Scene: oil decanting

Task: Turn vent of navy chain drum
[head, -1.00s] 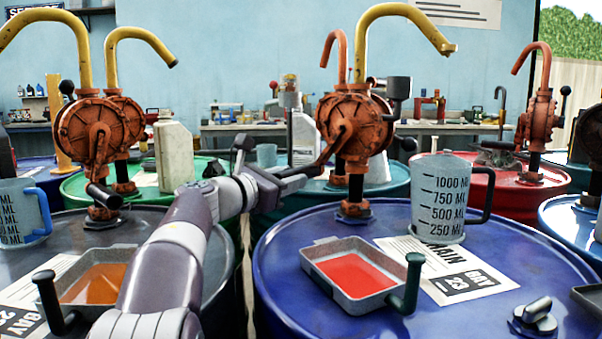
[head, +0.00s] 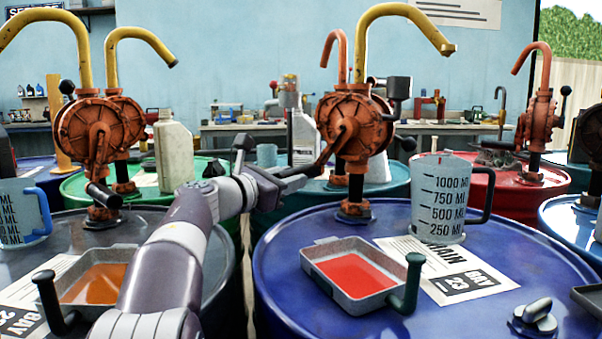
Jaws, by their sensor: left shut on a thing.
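The navy drum (head: 290,285) stands front and centre, with a paper label (head: 465,284) on its lid, partly covered. Its vent (head: 533,315) is a small dark fitting with a grey lever, near the front right of the lid. An orange rotary pump (head: 352,120) with a yellow spout rises from the lid's back. My left gripper (head: 300,179) is at this pump's crank (head: 333,146), left of the pump, and is shut on its handle, which the fingers mostly hide. It is well away from the vent. My right gripper is out of view.
On the navy lid are a tray of red liquid (head: 352,272) with a dark handle and a measuring jug (head: 438,200) under the spout. A grey drum (head: 215,275) with another pump stands left, partly behind my arm. The lid between tray and vent is mostly clear.

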